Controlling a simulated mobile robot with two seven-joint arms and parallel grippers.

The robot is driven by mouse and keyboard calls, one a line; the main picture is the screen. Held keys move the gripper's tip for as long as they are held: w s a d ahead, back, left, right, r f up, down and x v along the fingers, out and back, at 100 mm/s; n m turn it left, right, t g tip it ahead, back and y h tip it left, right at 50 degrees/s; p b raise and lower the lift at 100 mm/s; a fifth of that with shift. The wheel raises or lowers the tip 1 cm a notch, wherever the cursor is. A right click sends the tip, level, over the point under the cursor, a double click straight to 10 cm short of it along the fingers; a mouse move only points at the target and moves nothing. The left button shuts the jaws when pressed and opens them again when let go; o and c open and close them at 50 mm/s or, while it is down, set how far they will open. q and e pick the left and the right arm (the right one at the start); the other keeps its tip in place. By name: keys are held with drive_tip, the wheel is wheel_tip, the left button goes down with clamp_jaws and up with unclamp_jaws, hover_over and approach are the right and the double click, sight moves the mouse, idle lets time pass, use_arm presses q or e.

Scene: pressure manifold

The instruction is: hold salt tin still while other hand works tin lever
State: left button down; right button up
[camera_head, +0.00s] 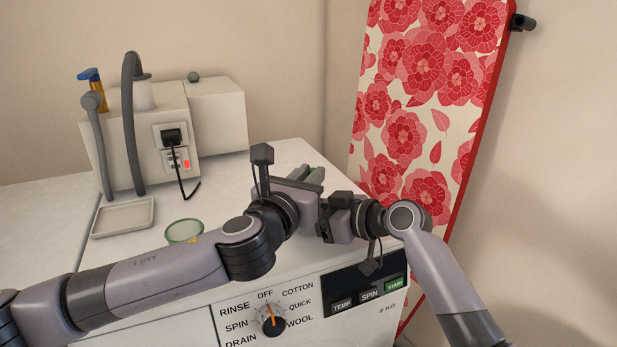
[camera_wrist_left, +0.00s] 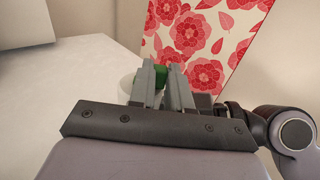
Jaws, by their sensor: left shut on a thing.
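My left gripper (camera_head: 312,176) reaches over the white machine top, its grey fingers pointing away from the camera. In the left wrist view its fingers are closed around a green part (camera_wrist_left: 161,77), which I take to be the salt tin. A white rounded part (camera_wrist_left: 127,84) shows just left of the fingers, and I cannot tell if it belongs to the tin. Most of the tin is hidden behind my fingers and wrist. My right gripper (camera_head: 331,218) is close beside the left one, at the machine's front edge. Its fingertips and the tin lever cannot be made out.
The washing machine (camera_head: 240,292) has a dial (camera_head: 272,320) and buttons in front. A green-rimmed round dish (camera_head: 184,230) and a pale tray (camera_head: 124,217) lie at left. A white appliance (camera_head: 150,130) with hose stands behind. A floral ironing board (camera_head: 405,110) leans at right.

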use_arm(q)
drive_tip(key=shift+d+y, duration=0.15)
drive_tip(key=shift+y, duration=0.15)
drive_tip(key=shift+w+d+n+t+y, duration=0.15)
drive_tip(key=shift+n+t+y, duration=0.1)
drive_tip(key=shift+n+y, duration=0.65)
drive_tip(key=shift+d+n+t+y, duration=0.15)
drive_tip(key=shift+n+t+y, duration=0.15)
drive_tip(key=shift+n+y, duration=0.65)
drive_tip(key=shift+w+d+n+t+y, duration=0.2)
drive_tip(key=shift+n+y, duration=0.25)
drive_tip(key=shift+y, duration=0.9)
drive_tip(key=shift+s+a, duration=0.1)
drive_tip(key=shift+s, duration=0.05)
drive_tip(key=c, duration=1)
unclamp_jaws()
drive_tip(key=shift+c, duration=0.2)
drive_tip(key=s, duration=1.2)
drive_tip(key=shift+a, duration=0.15)
